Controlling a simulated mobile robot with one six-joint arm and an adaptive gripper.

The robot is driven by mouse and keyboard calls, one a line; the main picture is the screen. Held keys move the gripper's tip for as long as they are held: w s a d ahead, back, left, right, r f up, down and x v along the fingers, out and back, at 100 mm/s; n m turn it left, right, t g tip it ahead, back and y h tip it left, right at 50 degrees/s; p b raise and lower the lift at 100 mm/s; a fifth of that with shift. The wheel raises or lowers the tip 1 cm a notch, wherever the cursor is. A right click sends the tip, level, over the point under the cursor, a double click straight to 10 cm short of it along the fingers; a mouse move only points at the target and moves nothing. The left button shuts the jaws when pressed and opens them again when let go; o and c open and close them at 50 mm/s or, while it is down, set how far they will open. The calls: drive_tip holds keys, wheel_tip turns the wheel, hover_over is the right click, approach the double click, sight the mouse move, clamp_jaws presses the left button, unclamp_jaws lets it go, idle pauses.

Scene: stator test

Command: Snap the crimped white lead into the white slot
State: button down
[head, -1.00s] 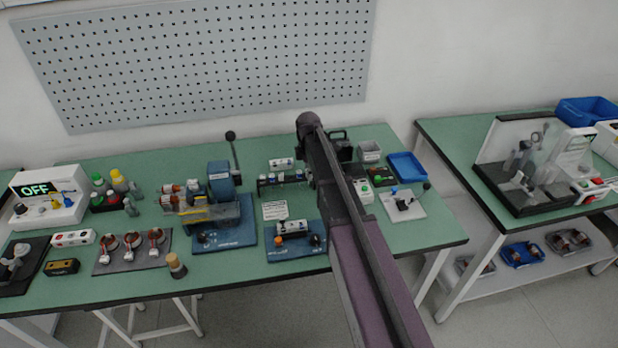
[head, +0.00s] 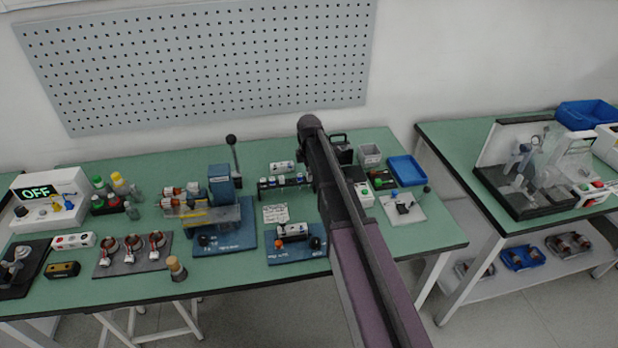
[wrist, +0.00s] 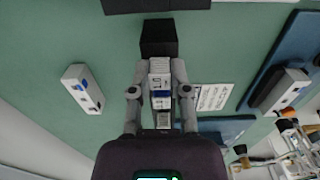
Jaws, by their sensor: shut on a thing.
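My gripper (wrist: 160,66) points down at the table in the wrist view. Its two grey fingers are closed around a small white piece (wrist: 160,67), over or beside a dark rack with white, blue-marked pieces. I cannot tell whether the held piece is the crimped white lead, and no wire is clear. In the head view the rack (head: 285,182) stands left of my arm, which hides my gripper.
A white card (head: 275,213) lies between rack and mat. Another white block (head: 282,167) lies behind the rack. A blue press (head: 222,184) stands to the left. A blue tray (head: 407,169) and a grey bin (head: 370,155) stand at the right. The table's front right is clear.

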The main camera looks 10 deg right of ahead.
drive_tip(key=shift+r+p, duration=2.65)
drive_tip(key=shift+r, duration=0.15)
